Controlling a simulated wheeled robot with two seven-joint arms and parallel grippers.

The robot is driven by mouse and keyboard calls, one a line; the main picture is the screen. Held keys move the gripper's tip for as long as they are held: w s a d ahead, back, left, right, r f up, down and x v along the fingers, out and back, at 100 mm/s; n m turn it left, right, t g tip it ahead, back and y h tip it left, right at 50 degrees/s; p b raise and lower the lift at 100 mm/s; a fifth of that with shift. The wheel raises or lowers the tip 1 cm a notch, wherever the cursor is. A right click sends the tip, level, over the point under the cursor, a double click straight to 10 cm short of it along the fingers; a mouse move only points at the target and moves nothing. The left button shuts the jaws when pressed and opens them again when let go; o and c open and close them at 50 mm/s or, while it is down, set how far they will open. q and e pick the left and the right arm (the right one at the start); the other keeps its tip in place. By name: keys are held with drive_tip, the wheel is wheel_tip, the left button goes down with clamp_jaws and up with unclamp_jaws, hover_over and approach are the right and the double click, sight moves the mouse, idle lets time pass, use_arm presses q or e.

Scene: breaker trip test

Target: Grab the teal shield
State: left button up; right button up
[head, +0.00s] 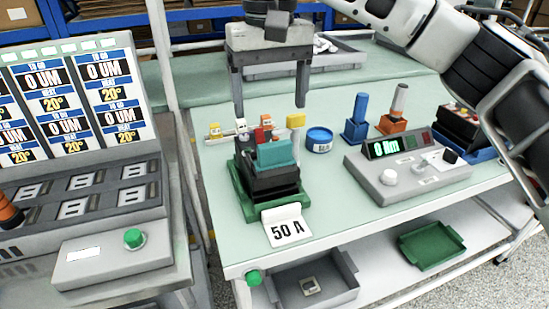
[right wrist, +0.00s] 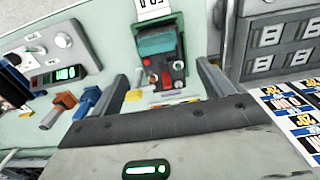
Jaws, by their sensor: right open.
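The teal shield (head: 275,153) sits on top of a black breaker block (head: 262,181) in a green holder (head: 243,198), behind a white "50 A" card (head: 287,228). My right gripper (head: 270,108) is open and empty, fingers pointing down, above and behind the block in the head view. In the right wrist view the shield (right wrist: 156,44) lies beyond and between the spread fingers of the gripper (right wrist: 162,70), apart from both. My left gripper is not in view.
Small coloured pieces (head: 241,125) lie in a row behind the block. A blue tape roll (head: 319,140), a blue stand (head: 356,128), an orange stand (head: 392,122) and a grey meter box (head: 408,176) are to the right. A slanted display panel (head: 75,100) stands left.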

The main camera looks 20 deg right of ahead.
sight(275, 143)
wheel_tip(275, 143, down, 4)
drive_tip(key=f, duration=0.2)
drive_tip(key=s+f, duration=0.1)
drive_tip(key=f, duration=0.1)
drive_tip(key=shift+d+f, duration=0.1)
drive_tip(key=shift+d, duration=0.15)
drive_tip(key=shift+f, duration=0.45)
drive_tip(key=shift+c, duration=0.3)
drive_tip(key=c, duration=1)
